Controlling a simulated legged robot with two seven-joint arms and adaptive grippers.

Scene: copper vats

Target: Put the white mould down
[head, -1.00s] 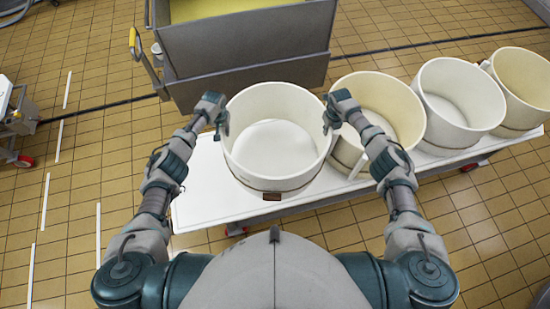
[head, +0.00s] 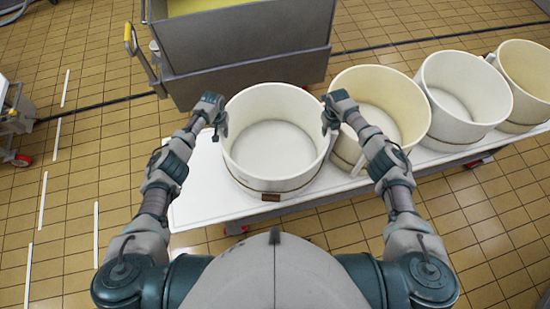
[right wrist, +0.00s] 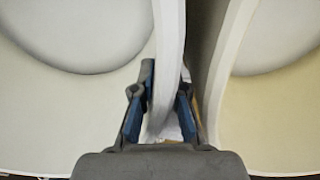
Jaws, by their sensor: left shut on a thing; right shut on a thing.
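The white mould (head: 274,150) is a large, open, empty round tub, upright between my two arms in the head view. It is over the white cart top (head: 205,190); I cannot tell whether its base touches it. My left gripper (head: 222,122) is shut on the mould's left rim. My right gripper (head: 328,122) is shut on its right rim. In the right wrist view, the mould's wall (right wrist: 168,60) runs between the two fingers of the right gripper (right wrist: 160,105). The fingertips are partly hidden in the head view.
A cream mould (head: 385,95) stands close to the right of the white mould, with another white mould (head: 465,95) and a yellowish one (head: 525,75) beyond. A grey bin (head: 245,50) stands behind. The cart's left end is bare.

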